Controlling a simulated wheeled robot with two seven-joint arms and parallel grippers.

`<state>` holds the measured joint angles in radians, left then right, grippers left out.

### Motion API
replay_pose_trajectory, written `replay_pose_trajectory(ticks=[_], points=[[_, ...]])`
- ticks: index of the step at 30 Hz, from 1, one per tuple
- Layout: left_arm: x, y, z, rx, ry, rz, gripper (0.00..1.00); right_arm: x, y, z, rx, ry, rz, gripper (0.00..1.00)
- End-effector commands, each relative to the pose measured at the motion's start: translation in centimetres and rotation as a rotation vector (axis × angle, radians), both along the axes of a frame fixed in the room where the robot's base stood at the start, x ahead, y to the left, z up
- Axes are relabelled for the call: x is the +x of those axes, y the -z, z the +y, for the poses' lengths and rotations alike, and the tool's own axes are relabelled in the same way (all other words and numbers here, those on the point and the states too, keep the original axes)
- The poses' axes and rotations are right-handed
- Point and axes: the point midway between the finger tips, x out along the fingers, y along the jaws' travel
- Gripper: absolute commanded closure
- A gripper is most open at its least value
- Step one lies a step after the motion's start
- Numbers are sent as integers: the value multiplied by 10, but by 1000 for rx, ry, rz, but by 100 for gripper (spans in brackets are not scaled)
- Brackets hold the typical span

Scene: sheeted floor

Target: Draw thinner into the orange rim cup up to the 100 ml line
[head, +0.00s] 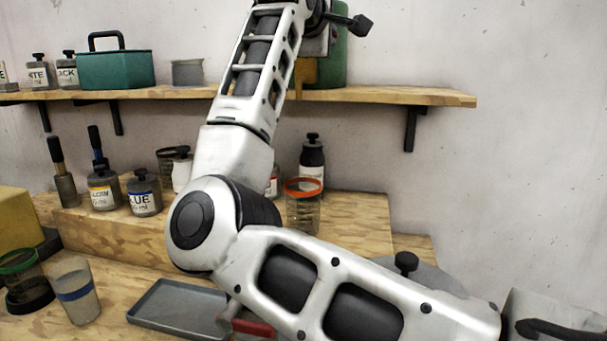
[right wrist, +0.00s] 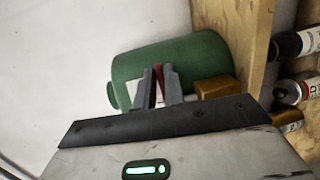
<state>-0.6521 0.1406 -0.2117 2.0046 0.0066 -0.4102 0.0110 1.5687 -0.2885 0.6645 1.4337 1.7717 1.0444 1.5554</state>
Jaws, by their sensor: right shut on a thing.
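The orange rim cup (head: 303,210), clear-walled, stands upright on the raised wooden step, below the brass-coloured tap (head: 302,72) of the green canister (head: 335,62) on the shelf. I cannot make out any liquid level or its lines. The canister (right wrist: 190,62) and a brass block (right wrist: 217,88) also show in the right wrist view. My right gripper (right wrist: 159,72) is shut on a thin red piece (right wrist: 160,78), seemingly the tap's lever, in front of the canister. My arm hides part of the tap area in the head view. My left gripper is not in view.
The shelf (head: 425,96) also bears a teal box (head: 115,70) and bottles. On the step, a black bottle (head: 312,157) stands behind the cup; labelled jars (head: 144,193) stand left. A grey tray (head: 180,308), a blue-banded cup (head: 77,292) and a green-rimmed cup (head: 22,284) are lower.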

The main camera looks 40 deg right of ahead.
Motion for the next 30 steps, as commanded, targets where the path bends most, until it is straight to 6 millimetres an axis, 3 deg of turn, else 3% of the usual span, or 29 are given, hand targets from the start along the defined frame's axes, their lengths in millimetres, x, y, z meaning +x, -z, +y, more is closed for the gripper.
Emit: replay_pose_trajectory(ticks=[13, 21, 22, 24, 30], points=[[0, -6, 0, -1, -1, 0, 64, 2, -4, 4, -5, 14, -5, 100], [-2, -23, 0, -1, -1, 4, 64, 1, -5, 8, -5, 95, -1, 100], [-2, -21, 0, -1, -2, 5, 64, 1, -3, 7, -5, 97, -3, 84], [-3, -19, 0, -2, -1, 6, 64, 0, -2, 7, -3, 96, -4, 64], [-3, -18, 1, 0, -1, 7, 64, 0, -1, 6, -1, 99, -1, 64]])
